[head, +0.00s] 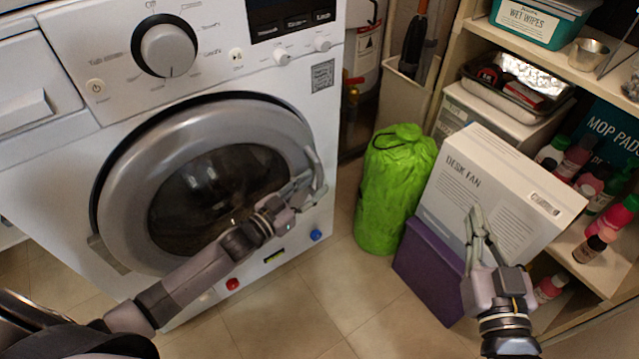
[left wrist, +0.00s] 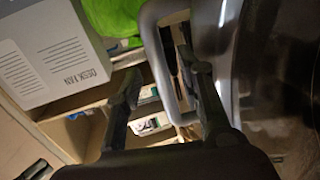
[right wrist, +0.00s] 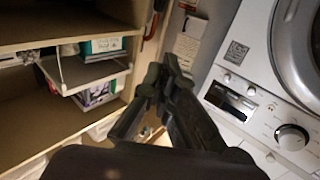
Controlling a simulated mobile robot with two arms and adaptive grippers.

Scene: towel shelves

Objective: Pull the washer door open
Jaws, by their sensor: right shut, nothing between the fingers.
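The washer (head: 70,150) stands at the left of the head view with its round grey-rimmed door (head: 125,215) facing me. I cannot tell whether the door is fully closed. The door's grey handle (head: 318,165) is at the right side of the rim. My left gripper (head: 305,182) is at that handle, its arm crossing in front of the door glass. In the left wrist view the grey handle loop (left wrist: 163,65) lies between the spread fingers of my left gripper (left wrist: 165,92). My right gripper (head: 477,215) is shut and empty in front of the desk fan box.
A green bag (head: 390,190), a white desk fan box (head: 490,180) and a purple box (head: 428,262) stand right of the washer. A shelf unit (head: 545,65) with bottles and bins is at the right. The tiled floor (head: 320,315) in front is clear.

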